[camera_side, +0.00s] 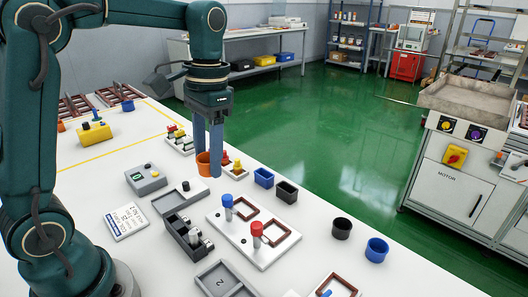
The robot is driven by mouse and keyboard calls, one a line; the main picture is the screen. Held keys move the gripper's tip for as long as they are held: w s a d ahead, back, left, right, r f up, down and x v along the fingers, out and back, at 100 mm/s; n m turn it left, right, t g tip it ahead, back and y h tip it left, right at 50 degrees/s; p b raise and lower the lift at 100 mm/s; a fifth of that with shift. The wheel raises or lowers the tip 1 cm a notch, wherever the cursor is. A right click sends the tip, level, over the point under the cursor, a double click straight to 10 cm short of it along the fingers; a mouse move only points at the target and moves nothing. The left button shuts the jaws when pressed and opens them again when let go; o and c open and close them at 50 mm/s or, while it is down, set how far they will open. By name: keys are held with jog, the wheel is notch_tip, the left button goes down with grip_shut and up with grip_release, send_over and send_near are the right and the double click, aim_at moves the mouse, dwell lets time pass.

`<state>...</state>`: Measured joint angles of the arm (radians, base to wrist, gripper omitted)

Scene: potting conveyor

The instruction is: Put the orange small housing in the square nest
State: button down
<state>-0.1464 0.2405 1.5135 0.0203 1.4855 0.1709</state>
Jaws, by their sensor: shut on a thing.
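The orange small housing (202,167) is a round, cup-like piece near the middle of the table. My gripper (209,164) points straight down and is shut on it, with one finger in front at its right side and the other partly hidden behind its rim. Whether the housing touches the table is hard to tell. A white plate in front of it carries two brown square frames, a farther one (245,195) and a nearer one (297,236), which look like square nests. Both look empty. A blue-topped peg and a red-topped peg stand beside them.
Blue (264,178) and black (287,192) square cups stand right of my gripper. Round black (341,228) and blue (377,250) cups stand farther right. A dark grey box (188,236) with metal parts stands left of the plate. Small colored pieces stand close around the housing.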

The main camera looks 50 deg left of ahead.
jog(key=shift+r, duration=0.35)
jog(key=shift+s+r, duration=0.1)
jog(key=shift+w+r, duration=0.1)
jog(key=shift+w, duration=0.1)
jog(key=w+d+f+m, duration=0.2)
jog(key=w+d+f, duration=0.1)
jog(key=w, duration=0.3)
jog(key=shift+w+d+f+m, duration=0.35)
jog(key=shift+d+f, duration=0.6)
jog(key=shift+f, duration=1.05)
jog(key=shift+w+d+f+m, duration=0.2)
jog(key=shift+d+f+m, duration=0.55)
jog(key=shift+f, duration=1.2)
jog(key=shift+w+d+f+m, duration=0.25)
jog(key=shift+d+f, duration=0.9)
jog(key=shift+f, duration=0.85)
